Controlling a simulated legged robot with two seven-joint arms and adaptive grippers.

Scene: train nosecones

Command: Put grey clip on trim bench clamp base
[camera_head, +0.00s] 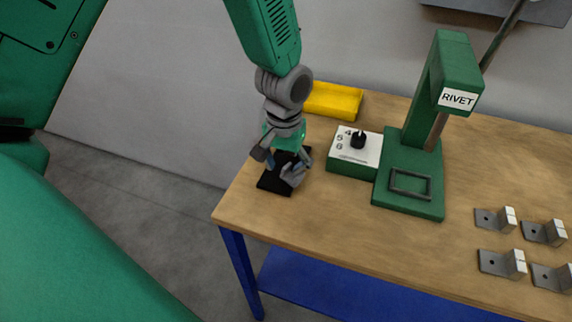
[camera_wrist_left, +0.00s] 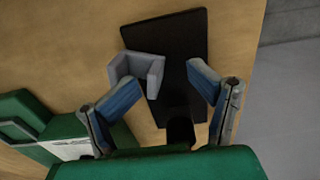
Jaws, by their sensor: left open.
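The grey clip (camera_wrist_left: 138,70), a small U-shaped bracket, sits at the edge of a flat black plate (camera_wrist_left: 185,35) and partly overlaps it in the wrist view. In the head view the clip (camera_head: 293,176) shows at the plate's right side, just below my left gripper (camera_head: 286,162). The black plate (camera_head: 273,183) lies near the bench's left end and may be the clamp base. My left gripper (camera_wrist_left: 161,88) is open above the plate, its blue-grey fingers apart. The left finger appears close to the clip; contact cannot be told. My right gripper is not in view.
A green box with a black knob (camera_head: 358,140) and a green rivet press (camera_head: 410,188) stand right of the plate. A yellow tray (camera_head: 333,101) is behind. Several metal brackets (camera_head: 497,219) lie at the right. The bench (camera_head: 330,220) is clear in front.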

